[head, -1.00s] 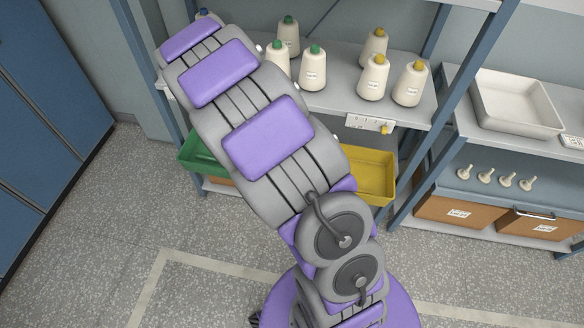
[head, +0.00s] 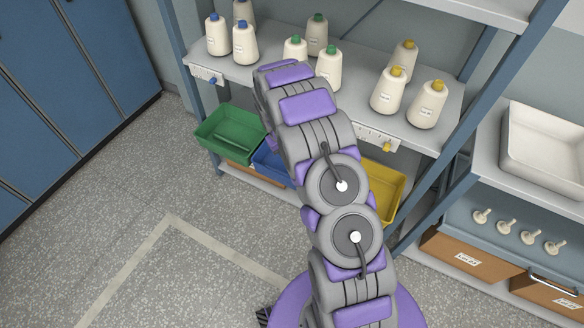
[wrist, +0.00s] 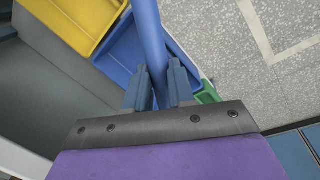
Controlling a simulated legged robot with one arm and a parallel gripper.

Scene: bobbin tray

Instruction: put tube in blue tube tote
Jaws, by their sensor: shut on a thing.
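A saturated blue tube (wrist: 150,30) runs up the wrist view between the two fingers of my gripper (wrist: 155,78), which is shut on it. The tube's far end runs out of the top of the picture. The blue tube tote (wrist: 120,47) lies behind the tube in the wrist view, showing on both sides of it. I cannot tell how high the tube is above the tote. In the head view the blue tote (head: 269,166) stands low under the shelf, partly behind my arm. My gripper is hidden there.
A green tote (head: 224,126) stands left of the blue one and a yellow tote (head: 388,180) right of it. The shelf (head: 350,108) above carries several bobbins with blue, green and yellow tops. Shelf posts stand at both sides. Floor in front is open.

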